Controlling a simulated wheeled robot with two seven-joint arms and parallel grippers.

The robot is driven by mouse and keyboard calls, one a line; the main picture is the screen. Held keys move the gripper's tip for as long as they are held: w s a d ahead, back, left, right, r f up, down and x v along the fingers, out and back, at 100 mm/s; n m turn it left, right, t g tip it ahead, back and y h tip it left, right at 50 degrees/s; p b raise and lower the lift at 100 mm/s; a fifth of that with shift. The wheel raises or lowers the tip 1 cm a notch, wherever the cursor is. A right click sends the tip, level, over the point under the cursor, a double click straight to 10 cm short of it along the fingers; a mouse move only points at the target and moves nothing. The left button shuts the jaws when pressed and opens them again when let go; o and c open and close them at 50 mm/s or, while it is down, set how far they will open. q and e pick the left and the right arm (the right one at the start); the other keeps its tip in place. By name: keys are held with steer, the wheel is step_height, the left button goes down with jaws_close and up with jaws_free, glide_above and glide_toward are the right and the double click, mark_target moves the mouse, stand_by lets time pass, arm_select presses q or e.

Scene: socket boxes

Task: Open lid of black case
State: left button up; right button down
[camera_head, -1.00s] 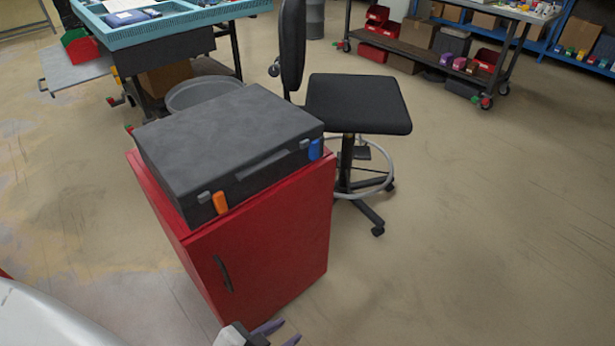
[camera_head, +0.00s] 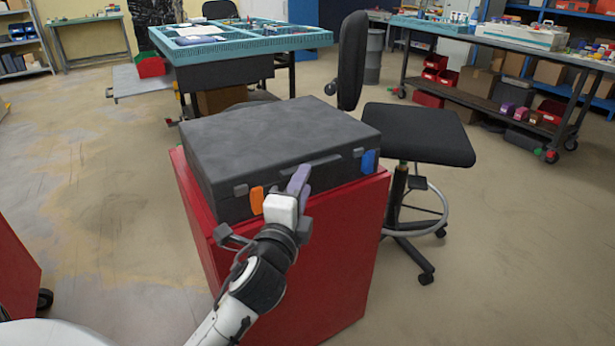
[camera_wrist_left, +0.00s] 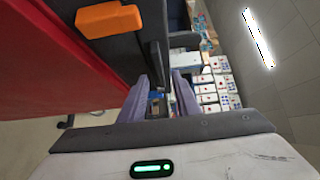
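The black case (camera_head: 275,140) lies on top of a red cabinet (camera_head: 335,250) in the head view, its lid shut. Its front has an orange latch (camera_head: 257,200), a blue latch (camera_head: 370,161) and a handle (camera_head: 322,163) between them. My left gripper (camera_head: 300,180) is in front of the case, by the handle, its purple fingers partly overlapping the case front. In the left wrist view my left gripper (camera_wrist_left: 160,95) is open, with a gap between the fingers. The orange latch (camera_wrist_left: 109,20) shows above them. I cannot tell whether a finger touches the case. My right gripper is not in view.
A black swivel chair (camera_head: 415,135) stands close to the cabinet's right. A workbench with a blue tray top (camera_head: 240,45) is behind. A long cart (camera_head: 500,95) stands at the back right. The floor at left and right is mostly clear.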

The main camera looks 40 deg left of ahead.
arm_select(q)
steer(key=shift+x, duration=2.1)
jaws_close()
